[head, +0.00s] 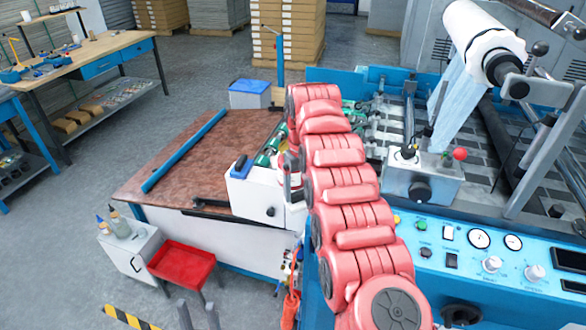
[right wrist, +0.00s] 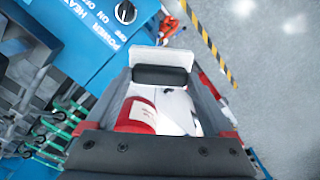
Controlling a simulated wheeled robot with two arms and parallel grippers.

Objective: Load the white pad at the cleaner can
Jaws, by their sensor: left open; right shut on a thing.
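My right arm reaches away across the middle of the head view, and its gripper is mostly hidden behind the arm. Small bottles (head: 121,226) stand on a white cabinet in the head view; I cannot tell whether one is the can. My left gripper (head: 198,316) is open and empty at the bottom edge.
The blue laminating machine (head: 478,262) with gauges and knobs fills the right side. A brown table (head: 190,160) lies left of my arm, with a red tray (head: 182,264) below its front edge. A workbench (head: 90,55) stands far left. Open floor lies between.

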